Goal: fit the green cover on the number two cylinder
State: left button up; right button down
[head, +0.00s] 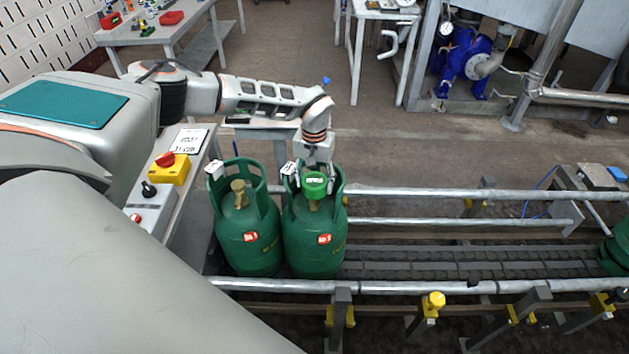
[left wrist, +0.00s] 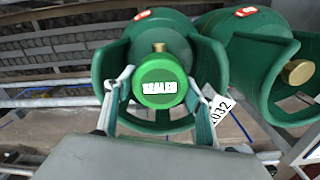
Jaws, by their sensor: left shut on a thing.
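Two green gas cylinders stand upright side by side on the conveyor, the left one (head: 248,252) with a bare brass valve (head: 239,193) and the right one (head: 315,256). The numbers on their small labels are not clear to me. My left gripper (head: 316,178) is shut on the round green cover (head: 314,186), inside the right cylinder's collar. In the left wrist view my left gripper's fingers (left wrist: 160,96) flank the cover (left wrist: 159,82), which is marked with white letters. Some brass valve (left wrist: 159,47) shows past the cover. I cannot tell whether they touch. My right gripper is out of view.
Metal rails (head: 430,193) run along both sides of the conveyor. Another green cylinder (head: 617,247) is cut off at the right edge; the belt between is empty.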

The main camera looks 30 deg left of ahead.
aim_at(314, 180)
pick_arm(q)
jog(key=shift+f+b, duration=0.3)
jog(key=shift+f, duration=0.45)
jog(key=o, duration=1)
jog(key=shift+r, duration=0.15)
notch_tip(314, 180, up, 12)
jog(key=shift+f, duration=0.1)
